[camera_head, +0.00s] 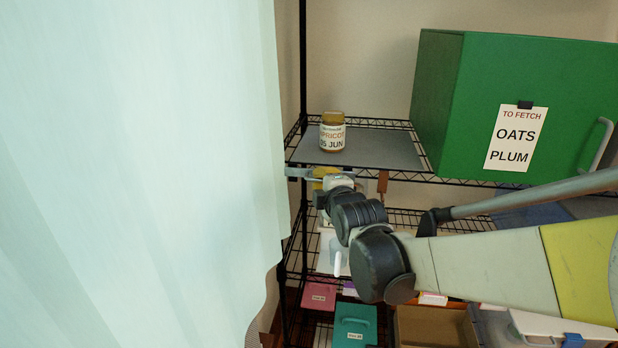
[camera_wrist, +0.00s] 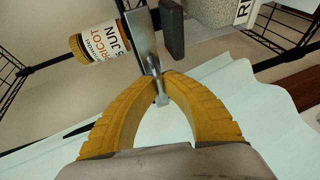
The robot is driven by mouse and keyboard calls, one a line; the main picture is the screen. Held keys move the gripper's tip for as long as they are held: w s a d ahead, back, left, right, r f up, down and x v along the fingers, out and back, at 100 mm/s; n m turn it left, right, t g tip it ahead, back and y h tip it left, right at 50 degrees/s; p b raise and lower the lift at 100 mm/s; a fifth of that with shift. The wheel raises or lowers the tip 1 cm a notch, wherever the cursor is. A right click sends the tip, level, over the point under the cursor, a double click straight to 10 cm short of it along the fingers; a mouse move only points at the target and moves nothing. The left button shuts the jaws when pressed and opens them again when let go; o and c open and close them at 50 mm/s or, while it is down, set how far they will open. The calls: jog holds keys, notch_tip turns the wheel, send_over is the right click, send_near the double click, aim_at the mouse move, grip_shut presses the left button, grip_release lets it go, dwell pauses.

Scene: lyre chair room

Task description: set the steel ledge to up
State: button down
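The steel ledge (camera_head: 298,172) is a narrow grey metal strip at the left front edge of the upper wire shelf. In the wrist view the ledge (camera_wrist: 140,36) is a flat plate with a short stem reaching between my fingertips. My gripper (camera_head: 322,178) has yellow fingers and sits at the ledge's right end, just below the shelf edge. In the wrist view its fingertips (camera_wrist: 160,78) close together around the stem. The ledge's hinge is not clear, and I cannot tell whether it counts as up or down.
An apricot jar (camera_head: 333,132) stands on the grey mat (camera_head: 385,150) behind the ledge. A green cabinet (camera_head: 435,95) labelled oats and plum is to the right. A pale curtain (camera_head: 140,170) hangs close on the left. Boxes (camera_head: 356,322) fill lower shelves.

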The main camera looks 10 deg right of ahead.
notch_tip(320, 180, up, 6)
jog(key=p, duration=0.4)
jog(key=shift+f, duration=0.25)
jog(key=c, duration=1.6)
grip_release()
jog(key=shift+o, duration=0.2)
jog(key=v, duration=1.2)
